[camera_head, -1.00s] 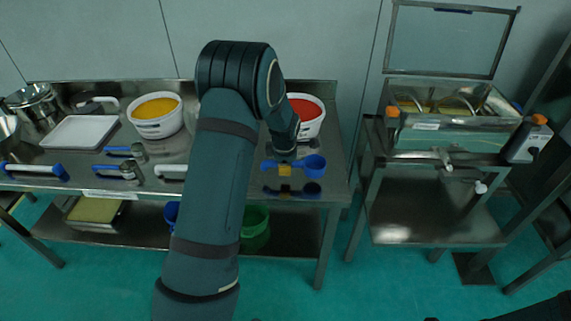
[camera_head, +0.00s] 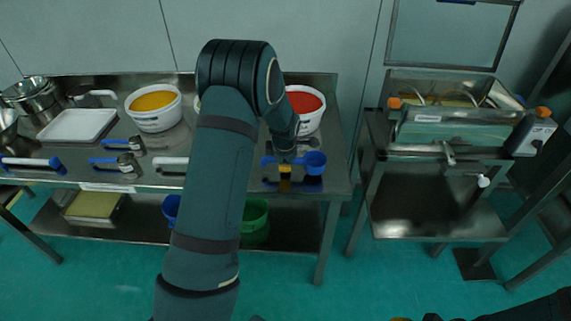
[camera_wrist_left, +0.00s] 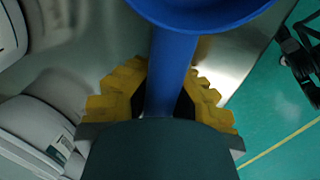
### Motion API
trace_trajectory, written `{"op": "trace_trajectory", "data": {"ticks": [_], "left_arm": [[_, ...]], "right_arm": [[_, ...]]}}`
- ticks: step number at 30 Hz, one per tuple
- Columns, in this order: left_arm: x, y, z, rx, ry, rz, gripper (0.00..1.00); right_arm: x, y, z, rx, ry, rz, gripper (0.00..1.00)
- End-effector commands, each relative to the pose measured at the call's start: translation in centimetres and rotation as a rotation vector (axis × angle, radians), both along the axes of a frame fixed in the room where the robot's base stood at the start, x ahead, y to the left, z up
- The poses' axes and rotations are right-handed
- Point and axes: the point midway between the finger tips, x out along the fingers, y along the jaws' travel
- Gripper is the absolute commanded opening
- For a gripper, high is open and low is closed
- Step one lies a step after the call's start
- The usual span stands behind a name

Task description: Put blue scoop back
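The blue scoop (camera_head: 315,160) is at the right end of the steel table, in front of the bucket of red material. My left gripper (camera_head: 285,168) is shut on its handle, pointing down, with yellow fingertips on both sides. In the left wrist view the blue handle (camera_wrist_left: 172,70) runs between the yellow fingers (camera_wrist_left: 160,100), and the scoop's bowl (camera_wrist_left: 200,8) is cut off at the top. A reflection below suggests the scoop is just above the tabletop, but contact is unclear. A yellow tip of my right gripper (camera_head: 400,319) barely shows at the bottom edge.
A red-filled bucket (camera_head: 304,118) stands close behind the scoop. A yellow-filled bucket (camera_head: 154,121), white tray (camera_head: 78,125) and blue-handled tools (camera_head: 108,160) stand further left on the table (camera_head: 215,185). The sieve machine (camera_head: 432,130) with raised lid is right, across a gap.

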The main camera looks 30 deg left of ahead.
Motion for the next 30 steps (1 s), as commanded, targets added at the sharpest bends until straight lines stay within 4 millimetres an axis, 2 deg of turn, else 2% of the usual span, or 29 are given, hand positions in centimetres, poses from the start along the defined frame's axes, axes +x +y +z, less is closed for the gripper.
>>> {"op": "trace_trajectory", "data": {"ticks": [30], "left_arm": [[0.02,-0.01,-0.89,0.000,0.000,0.000,0.00]], "right_arm": [[-0.01,0.00,-0.54,0.000,0.000,0.000,0.23]]}}
